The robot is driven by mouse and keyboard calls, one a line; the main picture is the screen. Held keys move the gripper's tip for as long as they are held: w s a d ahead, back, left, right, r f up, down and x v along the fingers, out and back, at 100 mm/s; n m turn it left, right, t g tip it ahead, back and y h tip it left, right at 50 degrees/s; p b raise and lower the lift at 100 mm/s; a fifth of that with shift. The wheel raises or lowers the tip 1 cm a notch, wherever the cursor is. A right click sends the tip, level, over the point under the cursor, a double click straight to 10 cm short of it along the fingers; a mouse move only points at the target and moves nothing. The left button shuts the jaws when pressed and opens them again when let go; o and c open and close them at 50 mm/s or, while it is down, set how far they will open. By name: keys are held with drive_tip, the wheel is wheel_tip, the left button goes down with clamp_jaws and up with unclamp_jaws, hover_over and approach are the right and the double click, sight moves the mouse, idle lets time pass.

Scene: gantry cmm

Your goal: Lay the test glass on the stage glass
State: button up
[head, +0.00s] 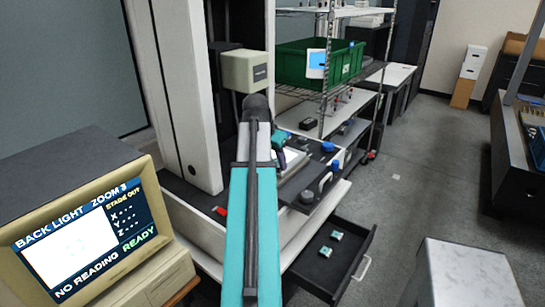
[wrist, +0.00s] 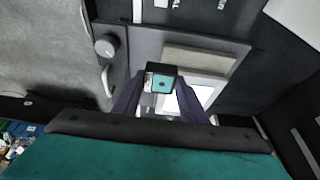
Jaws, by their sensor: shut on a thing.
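My gripper (wrist: 159,94) is shut on the test glass (wrist: 160,79), a small dark-edged piece with a teal face, a dark dot and a pale marked strip. The stage glass (wrist: 188,100) shows as a bright white patch inside a pale frame, beyond and to the right of the held piece in the wrist view. The fingers and the held piece cover part of it. The gap between the held piece and the stage cannot be judged. In the head view my arm hides much of the stage (head: 318,172), which is pulled out.
A beige bar (wrist: 200,61) lies beside the stage glass. A knob (wrist: 107,46) stands at the stage's edge. An open drawer (head: 318,272) below holds two small teal-and-white pieces (head: 325,251). The monitor (head: 85,235) reads "STAGE OUT", "NO READING" and "READY".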

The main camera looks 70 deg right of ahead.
drive_tip(key=shift+w, duration=0.2)
drive_tip(key=shift+w+d, duration=0.15)
drive_tip(key=shift+d, duration=0.25)
drive_tip(key=w+d+p, duration=0.1)
drive_tip(key=d, duration=0.3)
drive_tip(key=w+d+f+p, duration=0.1)
drive_tip(key=d+p, duration=0.1)
drive_tip(key=d, duration=0.3)
drive_tip(key=w+d+p, duration=0.1)
drive_tip(key=d+p, duration=0.1)
drive_tip(key=d, duration=0.3)
drive_tip(key=shift+w+d+f, duration=0.1)
drive_tip(key=shift+w+f, duration=0.1)
drive_tip(key=shift+w, duration=0.15)
drive_tip(key=shift+d, duration=0.15)
drive_tip(key=shift+f, duration=0.1)
drive_tip(key=shift+f+p, duration=0.8)
drive_tip(key=shift+f, duration=0.1)
drive_tip(key=shift+f+p, duration=0.3)
drive_tip(key=shift+f, duration=0.5)
drive_tip(key=shift+f, duration=0.2)
